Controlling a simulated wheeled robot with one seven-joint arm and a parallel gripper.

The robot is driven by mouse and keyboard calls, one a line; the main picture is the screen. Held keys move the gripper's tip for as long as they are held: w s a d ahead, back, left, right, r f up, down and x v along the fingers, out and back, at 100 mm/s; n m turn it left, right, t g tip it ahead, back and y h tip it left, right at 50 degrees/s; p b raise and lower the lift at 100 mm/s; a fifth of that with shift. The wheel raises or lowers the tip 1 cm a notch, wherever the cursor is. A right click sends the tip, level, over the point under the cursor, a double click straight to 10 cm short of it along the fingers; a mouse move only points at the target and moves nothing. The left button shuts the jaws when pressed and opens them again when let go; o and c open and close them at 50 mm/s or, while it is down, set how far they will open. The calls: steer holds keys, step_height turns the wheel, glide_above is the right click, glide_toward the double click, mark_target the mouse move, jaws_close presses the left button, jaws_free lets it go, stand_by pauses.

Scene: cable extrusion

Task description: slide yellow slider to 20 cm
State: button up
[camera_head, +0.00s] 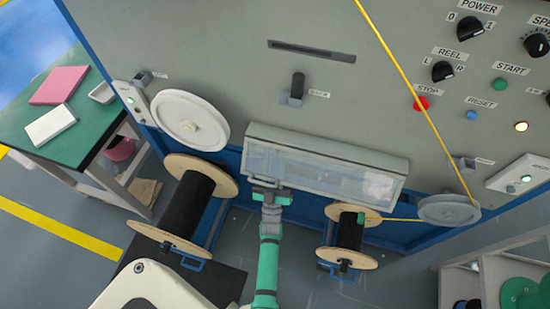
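I cannot make out a yellow slider or a centimetre scale in the head view. My gripper (271,188), at the end of my green arm, is in front of the lower left part of a clear-fronted box on the machine. The view is too small to tell whether its fingers are open or shut, or whether they touch the box. A yellow cable (405,77) runs down from the top edge to a grey pulley (449,210) at the right, and on to the small reel.
The grey machine panel (225,55) has a dark slot (312,51), a black handle (297,87), knobs and buttons. The clear-fronted box (325,165) juts out. A large black reel (187,207) and a small reel (348,233) stand below. A green-topped table (85,133) is at left.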

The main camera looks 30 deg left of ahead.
steer(key=shift+w+d+r, duration=0.1)
steer(key=shift+w+r, duration=0.1)
steer(key=shift+r, duration=0.1)
stand_by(0.4)
steer(key=v, duration=1.1)
steer(key=shift+f, duration=0.15)
steer(key=shift+s, duration=0.15)
